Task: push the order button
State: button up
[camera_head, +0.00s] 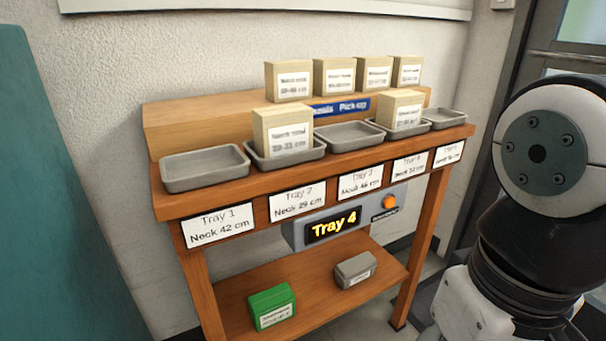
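An orange round button (390,202) sits on the right part of a grey control box (297,235) under the front edge of the wooden table. A small label lies below the button, too small to read; I take this as the order button. The box's dark display (333,224) reads "Tray 4" in yellow. My arm stands at the right side of the view, apart from the table and the button. My gripper is not in view.
The wooden table (440,134) holds several grey trays (205,180), with boxes in some. More boxes (334,79) stand on the raised back shelf. The lower shelf holds a green box (271,307) and a grey box (355,270). A teal panel (50,200) stands left.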

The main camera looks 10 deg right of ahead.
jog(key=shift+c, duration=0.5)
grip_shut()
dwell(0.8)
